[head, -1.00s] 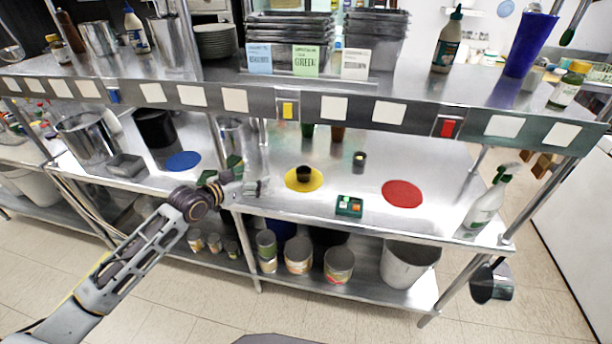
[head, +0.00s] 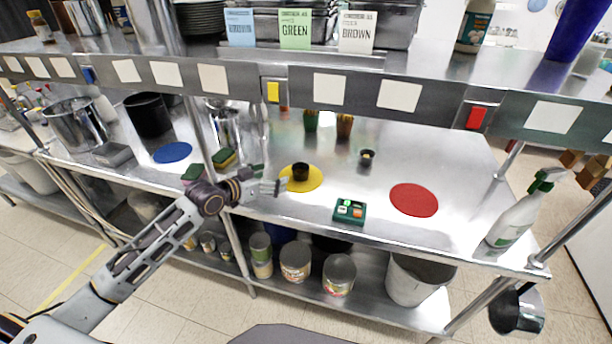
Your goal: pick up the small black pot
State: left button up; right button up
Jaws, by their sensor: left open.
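A small black pot (head: 300,171) stands upright on the round yellow mat (head: 314,180) on the steel counter. A second small dark cup (head: 367,158) with something pale in it stands farther right on bare steel. My left gripper (head: 280,187) is open and empty, just left of the yellow mat. Its fingers point right and it is close to the small black pot, apart from it. My right gripper is out of view.
A green box with buttons (head: 349,211) sits near the counter's front edge. A red mat (head: 414,200) and a spray bottle (head: 516,213) are to the right. Sponges (head: 224,158), a blue mat (head: 173,152) and a large black pot (head: 148,115) are left. An upper shelf (head: 360,92) overhangs the counter.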

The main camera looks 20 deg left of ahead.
aim_at(305, 166)
pick_arm(q)
jog(key=shift+w+d+f, duration=0.15)
jog(key=shift+w+f, duration=0.05)
jog(key=shift+w, duration=0.05)
jog(key=shift+s+r, duration=0.1)
jog(key=shift+s, duration=0.05)
jog(key=shift+x, duration=1.4)
jog(key=shift+w+d+f, duration=0.15)
jog(key=shift+w+f, duration=0.05)
jog(key=shift+w, duration=0.4)
jog(key=shift+x, duration=2.3)
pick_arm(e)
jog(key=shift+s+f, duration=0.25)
pick_arm(q)
jog(key=shift+d, duration=0.1)
jog(key=shift+w+d+f, duration=0.2)
jog(key=shift+w+d, duration=0.05)
jog(key=shift+w, duration=0.4)
jog(key=shift+x, duration=1.8)
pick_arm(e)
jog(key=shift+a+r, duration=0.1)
